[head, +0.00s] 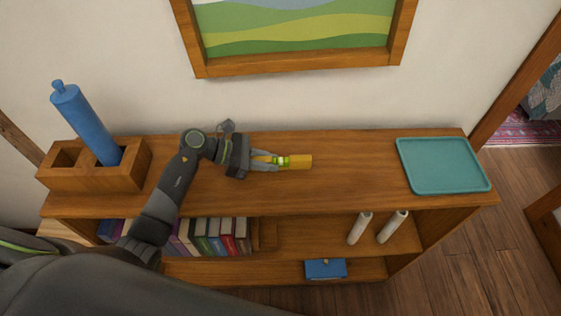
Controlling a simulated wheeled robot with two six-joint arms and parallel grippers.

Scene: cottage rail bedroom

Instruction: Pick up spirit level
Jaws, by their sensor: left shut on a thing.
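The spirit level (300,162) is a short yellow bar with a greenish vial section near its left end. It is at the middle of the wooden shelf top in the head view. My left gripper (277,161) comes in from the left and is shut on the level's left end, with the fingers covering part of it. I cannot tell whether the level touches the shelf top or is slightly above it. My right gripper is not in view.
A wooden holder (90,181) with a tilted blue bottle-like object (85,122) stands at the left end. A teal tray (445,188) lies at the right end. Books (215,238), two white rolls (392,227) and a blue box (325,269) sit below.

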